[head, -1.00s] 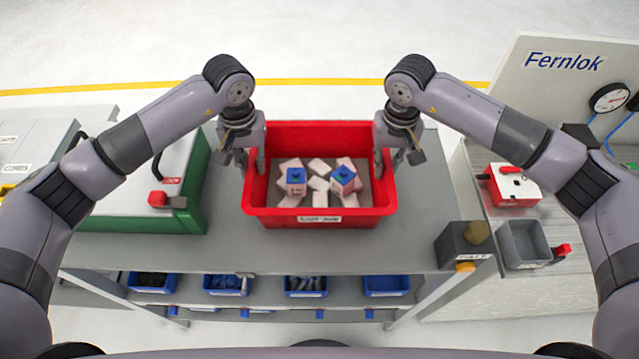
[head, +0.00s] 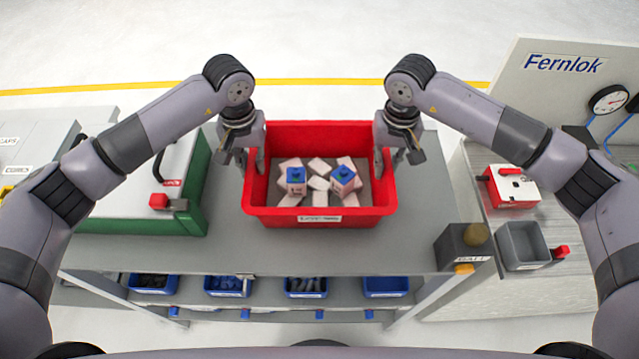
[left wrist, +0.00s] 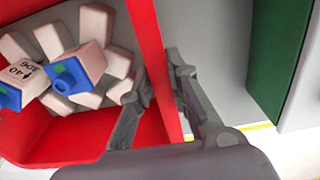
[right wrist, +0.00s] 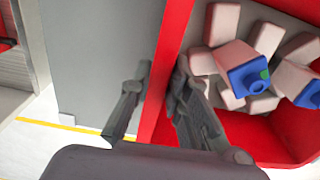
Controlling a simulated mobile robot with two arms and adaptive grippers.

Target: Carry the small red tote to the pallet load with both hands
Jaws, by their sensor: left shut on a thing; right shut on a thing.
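The small red tote (head: 320,220) is in the middle of the head view, over the grey bench top. It holds several pale blocks (head: 318,183) and two blue-topped blocks (head: 296,180). My left gripper (head: 252,162) is shut on the tote's left wall, one finger inside and one outside; the left wrist view shows the red wall (left wrist: 160,75) between the fingers. My right gripper (head: 388,162) is shut on the right wall the same way, and the red wall (right wrist: 163,75) shows between its fingers. The tote looks level. I see no pallet load.
A green-sided machine with a grey lid (head: 150,180) stands close on the left. A dark box with a yellow button (head: 462,246) sits at the bench's right corner. Blue bins (head: 228,285) fill a lower shelf. A side bench with a grey bin (head: 522,245) is on the right.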

